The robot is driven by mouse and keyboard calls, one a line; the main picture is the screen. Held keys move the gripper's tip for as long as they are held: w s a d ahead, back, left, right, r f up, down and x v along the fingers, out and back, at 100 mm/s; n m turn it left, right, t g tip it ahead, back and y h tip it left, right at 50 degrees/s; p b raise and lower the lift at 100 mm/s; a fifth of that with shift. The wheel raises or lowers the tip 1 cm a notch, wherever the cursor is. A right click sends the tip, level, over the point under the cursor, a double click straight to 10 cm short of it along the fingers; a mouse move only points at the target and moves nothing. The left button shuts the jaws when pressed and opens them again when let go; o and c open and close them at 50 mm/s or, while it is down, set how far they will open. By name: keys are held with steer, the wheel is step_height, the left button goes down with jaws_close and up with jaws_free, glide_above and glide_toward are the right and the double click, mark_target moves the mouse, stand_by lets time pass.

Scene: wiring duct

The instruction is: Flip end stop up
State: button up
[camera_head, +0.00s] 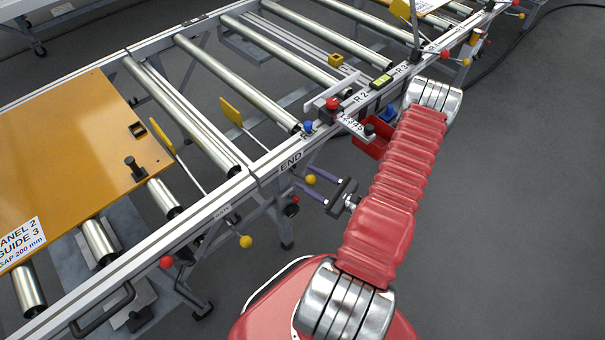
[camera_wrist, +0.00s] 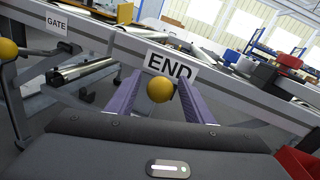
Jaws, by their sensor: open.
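The END label (camera_head: 290,162) is on the side rail of the roller conveyor, and it also shows in the wrist view (camera_wrist: 170,66). A yellow ball knob (camera_head: 311,179) sits just below this label. A yellow paddle on a thin rod (camera_head: 231,111) stands over the rollers, its rod running toward the rail near END. My gripper (camera_head: 303,183) is open, with its two purple fingers pointing at the rail. In the wrist view the knob (camera_wrist: 160,89) appears between the fingers (camera_wrist: 160,84). I cannot tell whether either finger touches it.
A second yellow paddle (camera_head: 161,136) stands near the orange panel (camera_head: 70,150). The GATE label (camera_head: 222,212) has another yellow knob (camera_head: 246,241) below it. A red bin (camera_head: 374,143) hangs on the rail right of my gripper. The floor at right is clear.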

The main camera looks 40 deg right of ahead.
steer(key=shift+x, duration=1.6)
steer(key=shift+c, duration=0.6)
jaws_close()
